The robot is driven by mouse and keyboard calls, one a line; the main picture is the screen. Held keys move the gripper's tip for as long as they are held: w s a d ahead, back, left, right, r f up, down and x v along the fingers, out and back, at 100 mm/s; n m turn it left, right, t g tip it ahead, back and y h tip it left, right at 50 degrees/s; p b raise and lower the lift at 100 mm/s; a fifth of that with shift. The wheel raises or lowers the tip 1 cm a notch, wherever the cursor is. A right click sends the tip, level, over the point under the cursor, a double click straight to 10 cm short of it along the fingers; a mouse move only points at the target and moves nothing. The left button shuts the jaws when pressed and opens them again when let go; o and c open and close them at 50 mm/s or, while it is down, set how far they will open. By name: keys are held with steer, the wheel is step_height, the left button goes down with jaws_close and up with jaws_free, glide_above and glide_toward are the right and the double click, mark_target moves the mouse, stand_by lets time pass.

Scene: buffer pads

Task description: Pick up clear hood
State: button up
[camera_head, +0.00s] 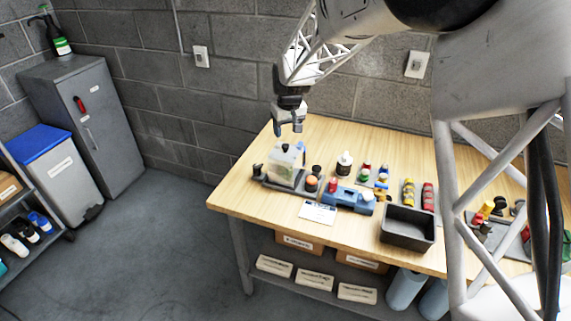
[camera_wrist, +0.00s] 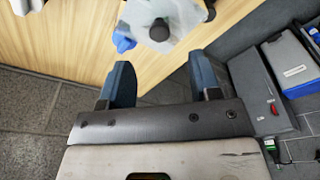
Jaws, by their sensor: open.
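The clear hood (camera_head: 284,165) is a see-through box-like cover with a dark knob on top. It stands on a dark base near the left end of the wooden table. In the wrist view the hood (camera_wrist: 183,20) shows at the top edge, partly cut off, with its round dark knob (camera_wrist: 159,30) facing the camera. My gripper (camera_head: 289,128) is above the hood, pointing down, apart from it. In the wrist view my gripper (camera_wrist: 163,78) has its two blue-grey fingers spread with nothing between them, and the knob lies beyond the fingertips.
Close right of the hood are small coloured items, a blue device (camera_head: 349,199) and a white-capped dark bottle (camera_head: 344,163). A black open bin (camera_head: 407,228) stands near the front edge. A white card (camera_head: 317,212) lies before the hood. The table's (camera_head: 232,195) left corner is bare.

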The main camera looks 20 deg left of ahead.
mark_target(286, 146)
steer(key=shift+w+a+f, duration=0.1)
steer(key=shift+w+f, duration=0.05)
steer(key=shift+f, duration=1.1)
steer(key=shift+w+a+f, duration=0.15)
steer(key=shift+f, duration=1.15)
steer(key=shift+w+a+f, duration=0.1)
steer(key=shift+f, duration=1.2)
jaws_close()
